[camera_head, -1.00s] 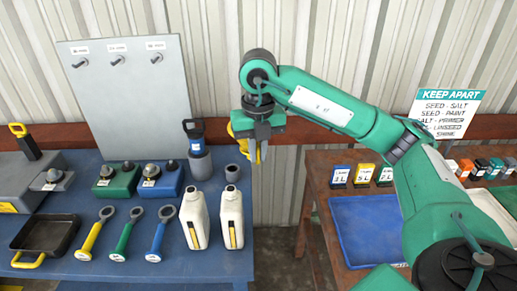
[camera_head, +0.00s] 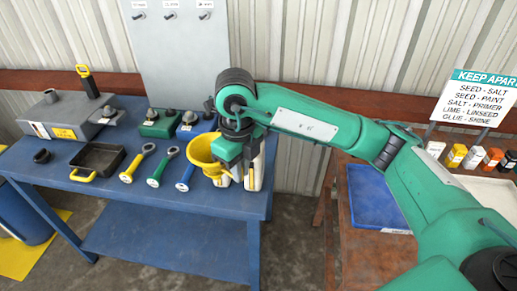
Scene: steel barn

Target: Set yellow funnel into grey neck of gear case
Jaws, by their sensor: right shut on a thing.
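The yellow funnel (camera_head: 203,152) is held at its right side by my right gripper (camera_head: 235,172), which is shut on it. The funnel's wide mouth faces up and it hangs over the right part of the blue bench, in front of the white jugs. The grey gear case (camera_head: 35,123) stands at the bench's left end, with a yellow label on its front. Its short grey neck (camera_head: 50,96) rises from the top, well left of the funnel. My left gripper is not in view.
A yellow-handled dipstick (camera_head: 86,80) stands up beside the neck. A black cap (camera_head: 41,156), a black tray (camera_head: 96,160) and several coloured wrenches lie on the bench (camera_head: 85,190). Green and blue boxes stand behind. A table with a blue tray (camera_head: 375,200) is at right.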

